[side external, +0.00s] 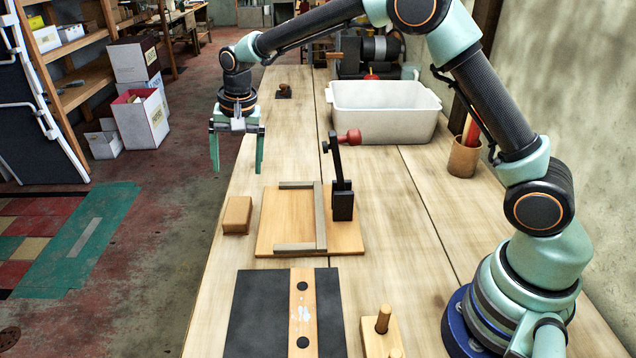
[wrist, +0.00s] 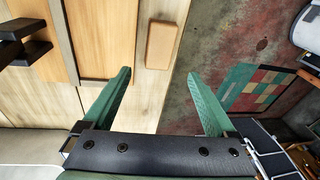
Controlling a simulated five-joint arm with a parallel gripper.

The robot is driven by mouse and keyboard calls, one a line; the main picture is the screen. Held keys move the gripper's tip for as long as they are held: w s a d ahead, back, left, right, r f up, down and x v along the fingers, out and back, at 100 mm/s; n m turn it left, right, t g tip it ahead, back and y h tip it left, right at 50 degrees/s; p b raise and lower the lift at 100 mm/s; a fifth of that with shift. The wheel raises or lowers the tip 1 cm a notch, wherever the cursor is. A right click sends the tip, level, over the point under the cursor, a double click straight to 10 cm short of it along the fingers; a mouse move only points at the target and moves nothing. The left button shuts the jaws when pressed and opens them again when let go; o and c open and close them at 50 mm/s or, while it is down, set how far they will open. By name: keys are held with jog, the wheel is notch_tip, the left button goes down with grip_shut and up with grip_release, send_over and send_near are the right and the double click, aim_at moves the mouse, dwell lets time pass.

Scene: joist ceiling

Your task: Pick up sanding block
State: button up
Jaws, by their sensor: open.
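The sanding block (side external: 237,215) is a small tan-brown block lying flat near the left edge of the workbench, just left of a wooden board. It also shows in the wrist view (wrist: 162,45), at the top centre, beyond and between my fingers. My gripper (side external: 238,168) is open and empty, with its green fingers pointing down above the bench's left edge. In the wrist view the fingers (wrist: 163,100) are spread wide, with nothing between them. The gripper is apart from the block.
A wooden board with strips (side external: 270,222) and a black upright clamp (side external: 342,200) stand right of the block. A black-and-wood panel (side external: 262,310) lies in front. A white bin (side external: 385,132) is behind. A cup of tools (side external: 464,156) stands at the right. The bench's left edge drops to the floor.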

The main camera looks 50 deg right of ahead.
aim_at(238, 208)
jog(key=f, duration=0.4)
jog(key=w+f, duration=0.1)
jog(key=f, duration=0.3)
jog(key=w+f, duration=0.1)
jog(key=f, duration=0.3)
jog(key=shift+a+f, duration=0.25)
jog(key=shift+f, duration=0.05)
jog(key=c, duration=1.2)
jog(key=shift+r, duration=0.1)
notch_tip(238, 208, up, 20)
jog(key=shift+f, duration=0.1)
jog(key=shift+c, duration=0.2)
